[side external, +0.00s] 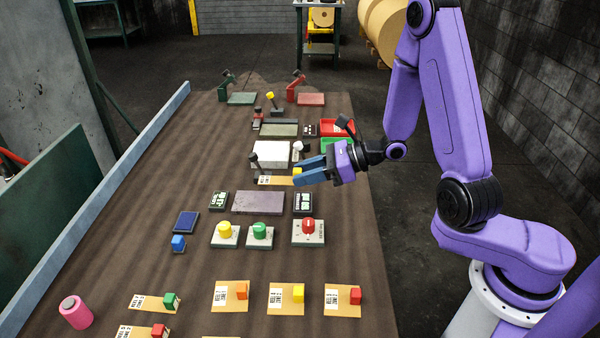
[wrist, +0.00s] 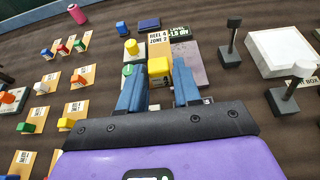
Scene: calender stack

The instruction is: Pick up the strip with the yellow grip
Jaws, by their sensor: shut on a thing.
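My gripper (side external: 299,177) is shut on the yellow grip (wrist: 158,68) of a tan strip (side external: 271,180). In the wrist view my gripper (wrist: 158,84) has a blue finger on each side of the grip. The held strip's printed label (wrist: 159,38) reads "REEL 4 ZONE 2" and points away from the gripper. The strip seems to be above the bench, but its exact height is hard to tell. Another strip with a yellow grip (side external: 298,293) lies in the front row of the bench.
Strips with orange (side external: 241,291), red (side external: 356,295) and green (side external: 170,300) grips lie on the near bench. A grey-purple plate (side external: 258,203), a white block (side external: 270,154) and a dark upright lever (wrist: 231,45) stand close to the held strip. Knobs (side external: 308,227) sit nearer the front.

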